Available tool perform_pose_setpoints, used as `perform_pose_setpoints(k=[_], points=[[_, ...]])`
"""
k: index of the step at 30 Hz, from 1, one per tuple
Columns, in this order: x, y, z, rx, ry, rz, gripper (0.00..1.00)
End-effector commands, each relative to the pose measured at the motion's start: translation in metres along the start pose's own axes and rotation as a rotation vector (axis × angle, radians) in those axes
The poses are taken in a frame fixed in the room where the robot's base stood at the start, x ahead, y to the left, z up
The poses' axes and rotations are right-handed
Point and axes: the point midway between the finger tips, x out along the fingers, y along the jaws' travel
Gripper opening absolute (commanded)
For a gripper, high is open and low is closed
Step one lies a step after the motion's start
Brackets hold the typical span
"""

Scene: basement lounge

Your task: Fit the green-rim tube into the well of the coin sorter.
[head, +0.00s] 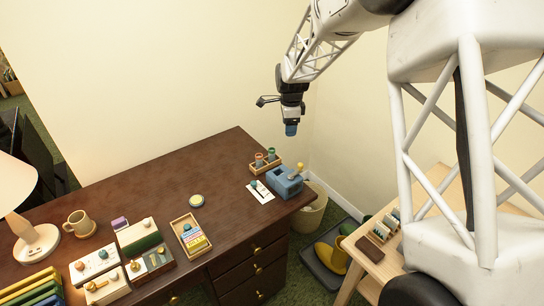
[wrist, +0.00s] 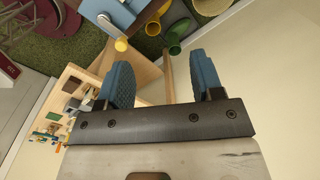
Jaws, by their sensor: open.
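The coin sorter, which I take to be the blue box (head: 284,183) with a yellow-knobbed crank, sits at the right end of the dark desk. A dark opening shows on its top. Its edge and crank also appear at the top of the wrist view (wrist: 108,12). Two tubes stand in a small wooden rack behind it: a left tube (head: 259,160) and a right tube (head: 272,155). Both rims look greenish or teal, so I cannot tell which is the green-rim tube. My gripper (head: 291,130) is open and empty, high above the sorter; its blue fingers (wrist: 161,82) are spread apart.
A white card (head: 261,196) with a small teal piece lies left of the sorter. A wooden tray (head: 176,226), a round tin (head: 196,201), a mug (head: 80,222) and a lamp stand farther left. A bin (head: 312,215) and a light wooden table (head: 415,240) are at right.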

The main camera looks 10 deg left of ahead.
Motion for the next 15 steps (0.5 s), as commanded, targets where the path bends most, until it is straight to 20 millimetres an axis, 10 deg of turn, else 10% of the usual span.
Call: perform_pose_setpoints(k=[15], points=[[0.092,-0.063,0.054,0.226,0.005,0.034,0.61]])
